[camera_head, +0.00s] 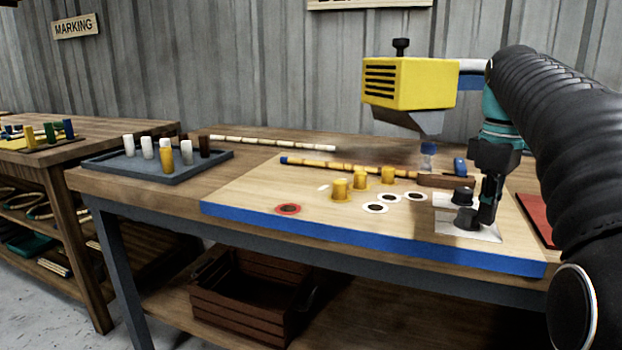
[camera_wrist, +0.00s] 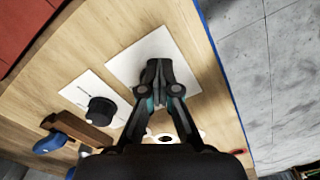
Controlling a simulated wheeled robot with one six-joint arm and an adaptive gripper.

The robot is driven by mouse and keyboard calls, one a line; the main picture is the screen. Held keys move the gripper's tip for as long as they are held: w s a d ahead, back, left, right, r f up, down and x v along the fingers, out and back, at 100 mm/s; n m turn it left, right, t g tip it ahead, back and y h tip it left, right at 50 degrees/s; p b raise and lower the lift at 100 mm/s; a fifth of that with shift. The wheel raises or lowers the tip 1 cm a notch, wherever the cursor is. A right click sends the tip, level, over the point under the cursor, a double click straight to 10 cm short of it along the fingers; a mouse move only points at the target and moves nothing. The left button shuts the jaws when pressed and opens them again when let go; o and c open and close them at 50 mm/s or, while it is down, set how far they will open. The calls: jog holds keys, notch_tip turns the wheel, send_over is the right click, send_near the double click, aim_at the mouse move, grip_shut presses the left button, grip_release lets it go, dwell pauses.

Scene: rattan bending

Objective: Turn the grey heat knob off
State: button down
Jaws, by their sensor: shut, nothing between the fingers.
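Two dark knobs stand on white plates at the board's right end. The front knob (camera_head: 467,219) looks dark grey; the rear knob (camera_head: 462,194) looks black. My gripper (camera_head: 486,220) points down, its fingers together, close beside the right side of the front knob. I cannot tell whether they touch. In the wrist view my fingertips (camera_wrist: 157,66) are over the larger white plate (camera_wrist: 175,50), and the front knob is hidden behind them. The black knob (camera_wrist: 101,110) shows on the smaller plate to their left. The knob settings are not readable.
A yellow heater (camera_head: 410,83) hangs over the board, with a pale blue glow (camera_head: 428,150) below. A red item (camera_head: 537,218) is at right.

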jog(key=shift+w+d+p, duration=0.15)
jog(key=shift+d+p, duration=0.1)
jog(key=shift+p, duration=0.2)
jog(key=shift+w+d, duration=0.25)
jog(key=shift+w+d, duration=0.2)
jog(key=shift+w, duration=0.1)
dwell(0.3)
jog(key=shift+d, duration=0.15)
jog(key=shift+s+d, duration=0.15)
jog(key=shift+d, duration=0.05)
notch_tip(320, 180, up, 6)
dwell(0.6)
